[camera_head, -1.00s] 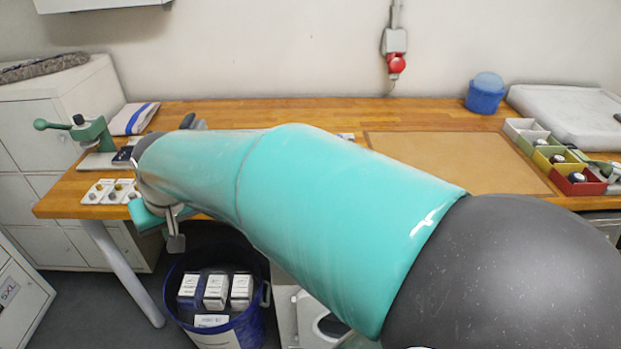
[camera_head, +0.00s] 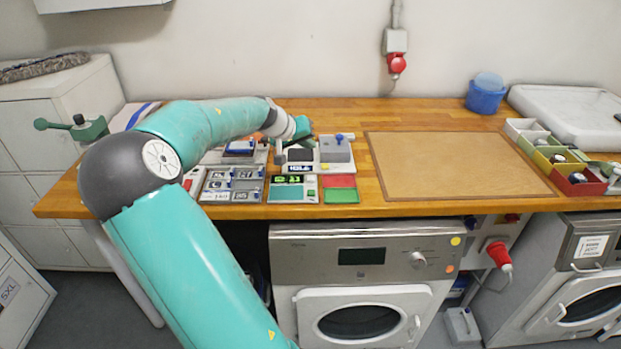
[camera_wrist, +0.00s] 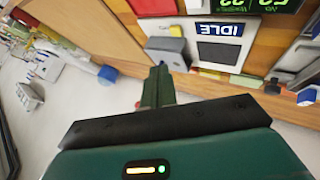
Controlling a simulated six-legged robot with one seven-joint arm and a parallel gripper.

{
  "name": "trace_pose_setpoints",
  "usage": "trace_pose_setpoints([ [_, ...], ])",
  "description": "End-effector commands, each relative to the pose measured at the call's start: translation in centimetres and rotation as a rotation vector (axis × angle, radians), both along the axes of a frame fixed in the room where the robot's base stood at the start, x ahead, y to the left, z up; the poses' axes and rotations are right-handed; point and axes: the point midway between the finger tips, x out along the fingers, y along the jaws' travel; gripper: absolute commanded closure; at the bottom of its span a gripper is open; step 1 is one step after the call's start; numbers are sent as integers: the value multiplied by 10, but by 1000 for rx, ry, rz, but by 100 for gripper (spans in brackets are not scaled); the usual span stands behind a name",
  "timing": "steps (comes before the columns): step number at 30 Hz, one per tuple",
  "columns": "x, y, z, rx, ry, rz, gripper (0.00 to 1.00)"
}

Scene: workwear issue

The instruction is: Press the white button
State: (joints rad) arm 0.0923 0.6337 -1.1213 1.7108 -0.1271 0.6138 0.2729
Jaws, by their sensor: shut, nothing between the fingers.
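I cannot single out a white button for certain. Contact between fingers and device cannot be told.
A grey box with a blue knob (camera_head: 337,150), a timer with green digits (camera_head: 291,188) and a red and green panel (camera_head: 340,188) crowd this spot. A brown mat (camera_head: 455,165) lies clear to the right. A washing machine (camera_head: 362,270) stands below.

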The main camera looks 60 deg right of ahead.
Motion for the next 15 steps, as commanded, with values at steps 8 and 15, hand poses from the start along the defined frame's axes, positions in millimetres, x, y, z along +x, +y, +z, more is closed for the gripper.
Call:
trace_pose_setpoints([
  [8, 0, -1, 0, -2, 0, -1, 100],
  [15, 0, 0, -11, 0, 1, -1, 100],
])
